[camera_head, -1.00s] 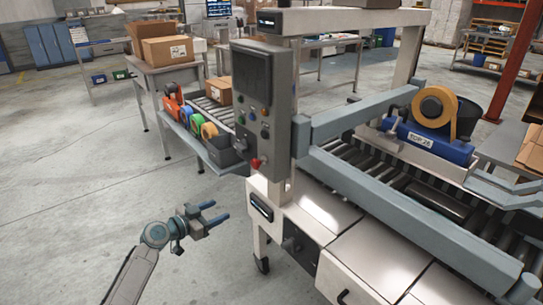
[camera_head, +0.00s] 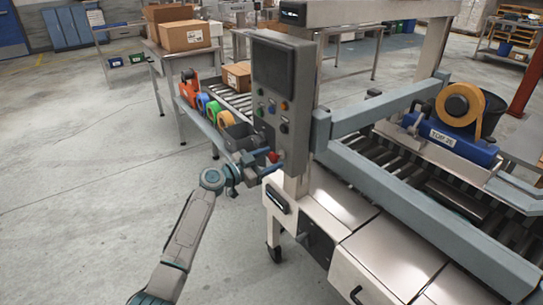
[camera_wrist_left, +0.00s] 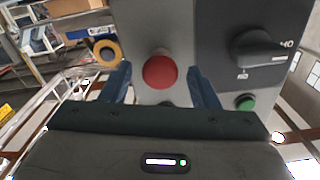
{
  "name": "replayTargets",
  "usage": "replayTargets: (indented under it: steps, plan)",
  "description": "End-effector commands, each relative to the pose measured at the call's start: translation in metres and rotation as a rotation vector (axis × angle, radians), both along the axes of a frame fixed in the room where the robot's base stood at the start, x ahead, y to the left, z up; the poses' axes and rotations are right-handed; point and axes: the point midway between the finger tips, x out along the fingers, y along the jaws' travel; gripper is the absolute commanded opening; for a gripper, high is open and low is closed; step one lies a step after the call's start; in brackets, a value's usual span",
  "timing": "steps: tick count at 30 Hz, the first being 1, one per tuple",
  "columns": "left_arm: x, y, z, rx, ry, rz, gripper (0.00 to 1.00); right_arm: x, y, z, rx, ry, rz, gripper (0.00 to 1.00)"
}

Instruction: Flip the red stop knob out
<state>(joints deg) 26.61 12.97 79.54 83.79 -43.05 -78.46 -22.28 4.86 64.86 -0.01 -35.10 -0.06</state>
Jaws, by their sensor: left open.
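The red stop knob (camera_head: 274,156) is on the lower part of the grey control panel (camera_head: 285,75), which is fixed to the machine's post. My left gripper (camera_head: 269,161) is at the panel's lower end, right by the knob. In the left wrist view the knob (camera_wrist_left: 160,72) shows as a round red cap between the two blue fingers of my left gripper (camera_wrist_left: 163,88). The fingers are open, with a gap to the cap on each side. Whether the fingertips touch the panel is hidden. My right gripper is not in view.
A black rotary dial (camera_wrist_left: 262,50) and a green button (camera_wrist_left: 245,102) are on the panel to the right of the knob. Tape rolls (camera_head: 212,112) stand on a shelf behind the gripper. The machine's roller bed (camera_head: 440,190) is at right. Open floor lies at left.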

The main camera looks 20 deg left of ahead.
Motion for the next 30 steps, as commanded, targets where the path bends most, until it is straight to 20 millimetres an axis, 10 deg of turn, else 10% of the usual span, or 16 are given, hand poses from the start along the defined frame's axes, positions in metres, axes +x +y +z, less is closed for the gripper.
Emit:
replayTargets:
  steps: [13, 22, 30]
  plan:
    - [0.009, -0.007, -0.001, 0.001, 0.0, 0.0, 0.55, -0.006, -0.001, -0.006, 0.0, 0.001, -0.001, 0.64]
    - [0.008, -0.007, -0.001, 0.001, 0.001, 0.0, 0.0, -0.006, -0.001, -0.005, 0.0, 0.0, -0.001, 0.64]
    - [0.004, -0.003, -0.003, 0.002, -0.001, 0.001, 0.0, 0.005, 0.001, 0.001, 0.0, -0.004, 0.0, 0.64]
